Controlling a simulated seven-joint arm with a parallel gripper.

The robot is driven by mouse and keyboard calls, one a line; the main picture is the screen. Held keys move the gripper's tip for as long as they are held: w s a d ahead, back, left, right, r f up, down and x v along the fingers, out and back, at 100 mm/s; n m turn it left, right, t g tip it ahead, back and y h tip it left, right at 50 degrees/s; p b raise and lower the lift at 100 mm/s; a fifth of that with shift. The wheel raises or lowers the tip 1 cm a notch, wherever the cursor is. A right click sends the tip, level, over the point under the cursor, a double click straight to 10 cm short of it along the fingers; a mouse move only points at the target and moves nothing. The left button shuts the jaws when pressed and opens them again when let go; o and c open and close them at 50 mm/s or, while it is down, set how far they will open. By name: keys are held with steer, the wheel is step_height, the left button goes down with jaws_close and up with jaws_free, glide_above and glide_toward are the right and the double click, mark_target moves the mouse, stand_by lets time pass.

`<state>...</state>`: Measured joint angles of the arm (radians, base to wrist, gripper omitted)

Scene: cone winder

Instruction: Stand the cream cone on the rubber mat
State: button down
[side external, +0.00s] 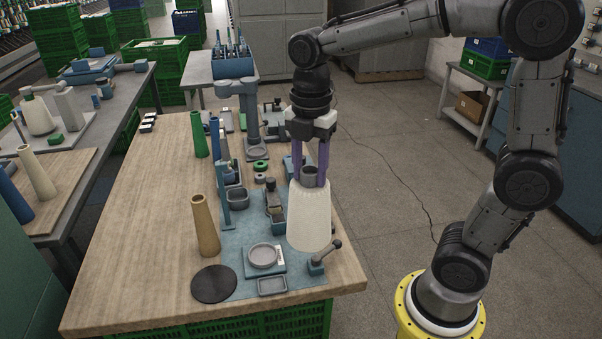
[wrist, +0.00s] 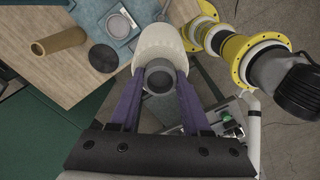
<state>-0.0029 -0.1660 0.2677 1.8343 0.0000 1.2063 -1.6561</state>
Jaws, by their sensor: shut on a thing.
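The cream cone (side external: 309,217) is a wide yarn cone with a grey tube at its top. My gripper (side external: 312,178) has purple fingers and is shut on the cone at its grey top. The cone hangs upright near the right edge of the bench. In the wrist view, the cone (wrist: 160,42) shows between the fingers of my gripper (wrist: 160,92). The round dark rubber mat (side external: 213,284) lies flat and bare at the front of the bench, left of the cone. The mat also shows in the wrist view (wrist: 103,58).
A tan empty cone (side external: 206,226) stands just behind the mat. A scale with a round pan (side external: 263,255) and a grey tray (side external: 272,286) lie between mat and cone. A small lever device (side external: 325,257) is by the held cone. The bench's left front (side external: 140,280) is clear.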

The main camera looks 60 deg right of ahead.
steer(key=shift+r, duration=2.6)
steer(key=shift+w+r, duration=0.15)
steer(key=shift+w, duration=0.2)
steer(key=w+a+f+n, duration=0.1)
steer(key=w+a, duration=0.2)
steer(key=w, duration=0.4)
steer(key=w+a+f+n, duration=0.2)
steer(key=w, duration=0.5)
steer(key=w+a+f, duration=0.2)
steer(key=a+f, duration=0.2)
steer(key=f, duration=0.3)
steer(key=w+a+f+n, duration=0.1)
steer(key=w+a+f, duration=0.2)
steer(key=f, duration=0.4)
steer(key=shift+w+a+n, duration=0.15)
steer(key=shift+a+n, duration=0.15)
steer(key=shift+a, duration=0.25)
steer(key=shift+f, duration=0.2)
